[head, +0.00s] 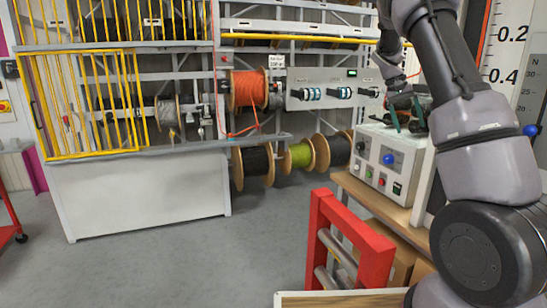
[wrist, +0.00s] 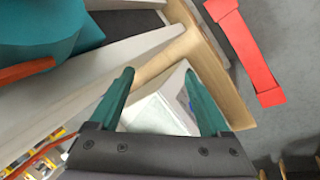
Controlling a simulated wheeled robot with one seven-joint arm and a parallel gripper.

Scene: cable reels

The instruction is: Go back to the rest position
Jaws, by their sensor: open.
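My gripper (head: 405,117) is at the right in the head view, over the white control box (head: 372,158) on the wooden bench. In the wrist view, the two green fingers of my gripper (wrist: 158,85) stand apart with nothing held between them. The top of the white control box (wrist: 160,110) shows beyond and between the fingers. The exact gap between fingertips and box cannot be told.
A red frame with rollers (head: 345,240) stands in front of the bench (head: 390,208). The cable rack holds an orange reel (head: 249,90), with a green reel (head: 299,156) lower down. A yellow guard (head: 95,105) is at left. The grey floor (head: 230,260) is clear in the middle.

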